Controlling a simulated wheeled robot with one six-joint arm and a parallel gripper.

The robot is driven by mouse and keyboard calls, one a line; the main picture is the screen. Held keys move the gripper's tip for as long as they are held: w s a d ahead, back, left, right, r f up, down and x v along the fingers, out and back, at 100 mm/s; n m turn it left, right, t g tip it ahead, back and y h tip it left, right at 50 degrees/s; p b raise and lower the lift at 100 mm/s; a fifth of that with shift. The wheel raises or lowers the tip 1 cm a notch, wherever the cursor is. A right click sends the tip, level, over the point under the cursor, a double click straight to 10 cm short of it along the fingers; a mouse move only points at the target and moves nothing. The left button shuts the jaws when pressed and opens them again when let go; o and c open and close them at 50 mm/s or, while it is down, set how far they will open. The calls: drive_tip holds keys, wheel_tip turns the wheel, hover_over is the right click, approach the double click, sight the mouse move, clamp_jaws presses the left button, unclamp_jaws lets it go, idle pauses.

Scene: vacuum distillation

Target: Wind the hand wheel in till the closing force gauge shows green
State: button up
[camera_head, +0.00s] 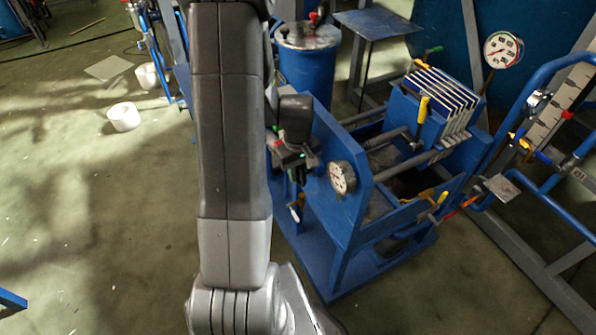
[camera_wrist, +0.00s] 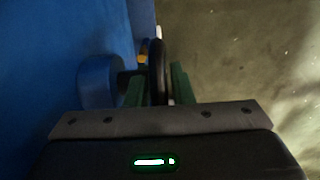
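The blue press frame (camera_head: 345,222) stands right of my arm in the head view. A round white closing force gauge (camera_head: 342,177) is on its near end plate. Its needle and colours are too small to read. The hand wheel (camera_wrist: 157,70) shows nearly edge-on as a dark rim in the wrist view, beside the blue end plate (camera_wrist: 60,45). In the head view it is mostly hidden by my gripper (camera_head: 293,168). In the wrist view the green fingers of my gripper (camera_wrist: 159,88) lie either side of the rim. Whether both touch it is unclear.
White filter plates (camera_head: 440,90) with a yellow handle sit on the press. Another gauge (camera_head: 503,50) stands behind it. A blue drum (camera_head: 306,65) is at the back. Blue pipework (camera_head: 560,75) is at right. The floor at left is mostly clear, with white rolls (camera_head: 124,117).

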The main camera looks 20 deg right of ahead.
clamp_jaws()
drive_tip(key=shift+f+b, duration=0.1)
drive_tip(key=shift+b, duration=0.25)
drive_tip(key=shift+f+t+b, duration=0.15)
drive_tip(key=shift+t+b, duration=0.65)
drive_tip(key=shift+b, duration=0.25)
drive_tip(key=shift+t+b, duration=0.5)
drive_tip(key=shift+b, duration=0.4)
drive_tip(key=shift+r, duration=0.2)
drive_tip(key=shift+o, duration=1.9)
unclamp_jaws()
drive_tip(key=shift+r, duration=0.15)
